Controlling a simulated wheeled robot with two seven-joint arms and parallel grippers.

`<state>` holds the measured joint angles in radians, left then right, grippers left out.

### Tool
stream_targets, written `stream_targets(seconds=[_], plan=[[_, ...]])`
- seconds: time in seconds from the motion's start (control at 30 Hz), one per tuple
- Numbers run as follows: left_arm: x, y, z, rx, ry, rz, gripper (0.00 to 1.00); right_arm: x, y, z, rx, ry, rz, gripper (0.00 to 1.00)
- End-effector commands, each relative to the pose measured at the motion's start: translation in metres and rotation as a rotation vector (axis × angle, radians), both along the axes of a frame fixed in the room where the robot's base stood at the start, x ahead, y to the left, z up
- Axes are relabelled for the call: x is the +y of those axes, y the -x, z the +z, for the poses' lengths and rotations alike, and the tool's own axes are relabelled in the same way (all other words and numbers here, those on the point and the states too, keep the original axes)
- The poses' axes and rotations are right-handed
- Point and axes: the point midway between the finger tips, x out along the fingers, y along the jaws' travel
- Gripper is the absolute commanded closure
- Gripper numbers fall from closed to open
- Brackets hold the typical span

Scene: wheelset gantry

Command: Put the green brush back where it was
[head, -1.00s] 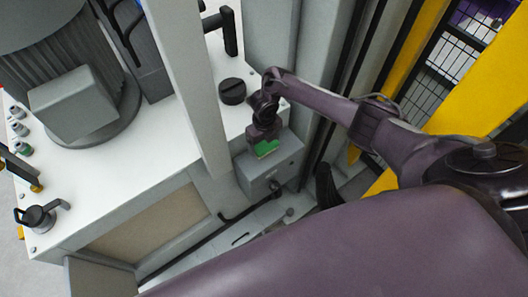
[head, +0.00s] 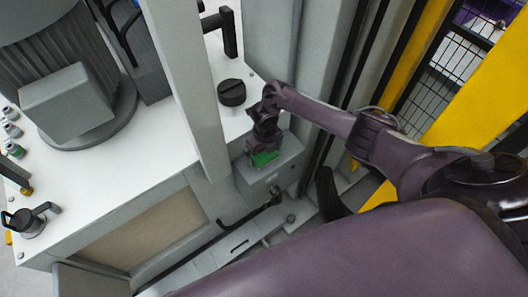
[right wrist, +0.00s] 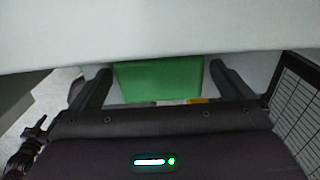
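The green brush (head: 265,158) shows as a green block at the end of my right gripper (head: 263,150) in the head view. Only a narrow strip shows beside the right finger. In the head view the brush is over the top of a small grey box (head: 283,165); I cannot tell whether it touches the box. My left gripper is not in view.
A pale upright post (head: 195,90) stands just left of my right gripper. A white worktop (head: 120,180) holds a black knob (head: 232,92) and a grey motor housing (head: 68,102). Yellow frame bars (head: 480,85) and a mesh fence (head: 440,75) stand to the right.

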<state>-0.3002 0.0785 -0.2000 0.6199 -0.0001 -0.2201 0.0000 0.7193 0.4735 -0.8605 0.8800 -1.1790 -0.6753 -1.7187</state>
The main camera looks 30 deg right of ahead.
Motion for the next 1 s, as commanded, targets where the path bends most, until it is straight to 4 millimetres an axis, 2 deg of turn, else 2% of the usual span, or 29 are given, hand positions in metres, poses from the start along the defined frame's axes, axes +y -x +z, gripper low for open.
stream_targets(seconds=[0.27,0.37,0.7,0.9,1.0], plan=[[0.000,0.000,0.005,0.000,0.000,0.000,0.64,0.000,0.000,0.005,0.000,0.000,0.000,0.00],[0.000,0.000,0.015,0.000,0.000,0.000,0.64,0.000,-0.001,0.017,-0.001,0.000,0.001,0.00],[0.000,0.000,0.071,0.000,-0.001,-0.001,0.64,0.000,0.000,0.086,0.000,0.000,0.001,0.00],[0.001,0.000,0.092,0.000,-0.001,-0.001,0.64,0.000,0.000,0.113,0.000,-0.001,0.000,0.00],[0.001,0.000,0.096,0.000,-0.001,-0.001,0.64,0.000,0.000,0.120,0.000,-0.001,0.001,0.00]])
